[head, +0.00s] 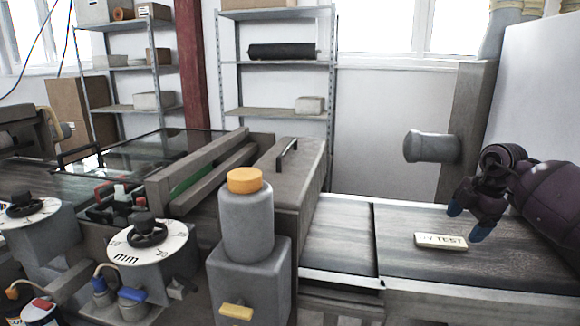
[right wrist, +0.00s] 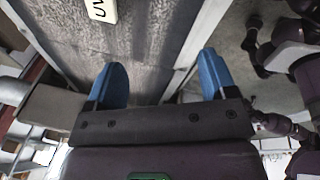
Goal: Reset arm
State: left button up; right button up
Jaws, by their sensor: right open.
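My right gripper (head: 468,222) is at the right of the head view, above the right end of the conveyor surface. Its two blue fingertips are apart with nothing between them, and they also show in the right wrist view (right wrist: 162,84). A small pale block marked "UV TEST" (head: 441,242) lies on the grey conveyor surface (head: 400,215), just left of the gripper and apart from it. Part of the block shows at the top of the right wrist view (right wrist: 101,10). My left gripper is not in view.
A grey post with an orange cap (head: 244,215) stands in front of a machine housing (head: 285,165). Round dials (head: 148,245) are at the front left. A grey cylinder (head: 432,147) juts from a column behind the conveyor. Shelves (head: 275,62) stand at the back.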

jog(key=a+r+n+t+y, duration=0.4)
jog(key=a+y, duration=0.3)
jog(key=a, duration=0.4)
jog(key=a+r+n+t+y, duration=0.35)
jog(key=a+t+y, duration=0.3)
jog(key=a, duration=0.35)
jog(key=s+d+f+m+t+h, duration=0.2)
jog(key=s+f+m+h, duration=0.45)
jog(key=f+m, duration=0.35)
jog(key=s+d+f+m+t+h, duration=0.25)
jog(key=s+f+m+h, duration=0.25)
jog(key=s+f+m, duration=0.5)
jog(key=s+d+f+m+g+h, duration=0.1)
jog(key=s+f+m+g+h, duration=0.1)
jog(key=s+f, duration=0.8)
jog(key=s+d+f+m+g+h+p, duration=0.1)
jog(key=s+f+m+g, duration=0.3)
jog(key=s+f, duration=0.5)
jog(key=s+d, duration=0.1)
jog(key=s, duration=0.3)
jog(key=shift+s+d+f+h, duration=0.15)
jog(key=shift+s+f+h, duration=0.05)
jog(key=shift+f+h, duration=0.2)
